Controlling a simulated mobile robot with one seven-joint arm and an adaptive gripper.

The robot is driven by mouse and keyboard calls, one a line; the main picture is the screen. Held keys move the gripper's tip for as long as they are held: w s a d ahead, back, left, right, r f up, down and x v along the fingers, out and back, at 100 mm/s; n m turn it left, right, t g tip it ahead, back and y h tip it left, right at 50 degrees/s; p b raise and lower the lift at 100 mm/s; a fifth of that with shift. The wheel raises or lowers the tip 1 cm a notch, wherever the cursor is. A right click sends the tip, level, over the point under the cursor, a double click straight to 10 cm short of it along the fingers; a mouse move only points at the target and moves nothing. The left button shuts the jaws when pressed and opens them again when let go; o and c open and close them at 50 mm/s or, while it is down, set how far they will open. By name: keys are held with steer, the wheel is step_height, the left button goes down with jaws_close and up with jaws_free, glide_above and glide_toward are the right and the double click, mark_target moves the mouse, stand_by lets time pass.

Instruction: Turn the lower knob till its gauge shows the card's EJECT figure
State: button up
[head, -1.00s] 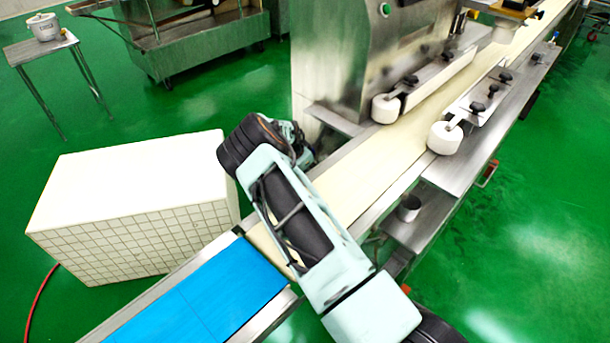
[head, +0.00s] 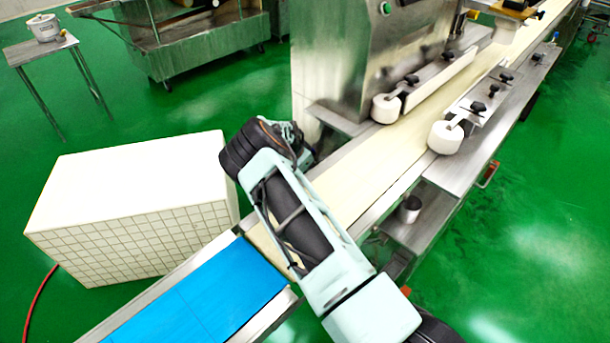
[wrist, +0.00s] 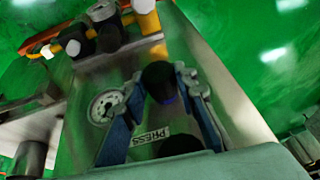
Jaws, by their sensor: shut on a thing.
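My gripper (wrist: 160,84) is in the wrist view, its two blue-grey fingers on either side of a dark round knob (wrist: 158,74) and closed on it. The knob stands out from a metal panel (wrist: 220,75). A round white gauge (wrist: 106,106) is on the panel just left of the left finger; its needle and figures are too small to read. A white label reading PRESS (wrist: 151,135) lies between the fingers. Another dark round shape (wrist: 181,145) is at the gripper's base, partly hidden. I cannot tell whether the held knob is the lower one. No card is recognisable.
In the head view, a conveyor with a blue belt (head: 205,300) and cream belt (head: 365,180) crosses the scene. A white tiled block (head: 130,205) stands left of my arm. In the wrist view, an orange pipe (wrist: 40,38) and dark cylinders are near the panel's top.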

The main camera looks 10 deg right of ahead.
steer(key=shift+w+a+f+g+h+b, duration=0.25)
steer(key=shift+f+g+h+b, duration=0.35)
steer(key=shift+b, duration=2.1)
steer(key=shift+r+b, duration=0.2)
steer(key=shift+b, duration=0.25)
steer(key=shift+r+n+g+h+b, duration=0.35)
steer(key=shift+g+b, duration=0.15)
steer(key=shift+b, duration=0.1)
steer(key=o, duration=1.2)
steer(key=shift+d, duration=0.1)
steer(key=shift+c, duration=0.2)
steer(key=v, duration=1.2)
steer(key=shift+r, duration=0.1)
